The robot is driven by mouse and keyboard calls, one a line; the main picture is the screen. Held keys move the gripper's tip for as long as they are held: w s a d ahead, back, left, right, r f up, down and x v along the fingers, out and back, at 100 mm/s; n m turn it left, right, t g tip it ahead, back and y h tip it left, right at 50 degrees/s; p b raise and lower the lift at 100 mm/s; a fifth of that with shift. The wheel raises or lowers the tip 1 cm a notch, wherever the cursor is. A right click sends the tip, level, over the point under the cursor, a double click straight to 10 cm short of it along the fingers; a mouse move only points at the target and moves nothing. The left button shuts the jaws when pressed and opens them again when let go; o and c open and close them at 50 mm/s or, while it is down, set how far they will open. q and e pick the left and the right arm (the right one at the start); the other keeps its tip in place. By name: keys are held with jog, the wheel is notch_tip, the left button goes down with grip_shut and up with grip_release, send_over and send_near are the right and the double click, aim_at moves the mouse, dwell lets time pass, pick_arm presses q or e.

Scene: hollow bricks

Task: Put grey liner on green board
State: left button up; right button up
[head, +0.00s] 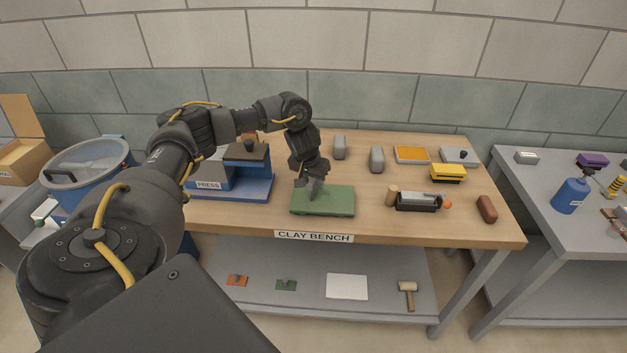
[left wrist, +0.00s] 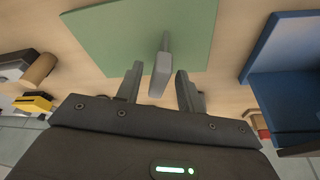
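The green board (head: 335,203) lies flat near the front edge of the clay bench. It also shows in the left wrist view (left wrist: 100,32). The grey liner (left wrist: 160,72) is over the green board, between the two fingers of my left gripper (left wrist: 160,82), with a narrow gap visible on each side. The gripper looks open around it. In the head view my left gripper (head: 315,180) points down at the left part of the board, and the liner there is small and partly hidden. Whether the liner rests on the board is hard to tell. My right gripper is not in view.
A blue press (head: 240,187) stands left of the board. Two grey blocks (head: 339,147) (head: 376,158) stand behind it.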

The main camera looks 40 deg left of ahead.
aim_at(313, 179)
pick_arm(q)
jog(key=shift+r, duration=0.1)
jog(key=shift+r, duration=0.2)
jog(key=v, duration=0.4)
jog(key=shift+r, duration=0.35)
jog(key=p+v, duration=0.2)
jog(key=v, duration=0.5)
jog(key=shift+s, duration=0.25)
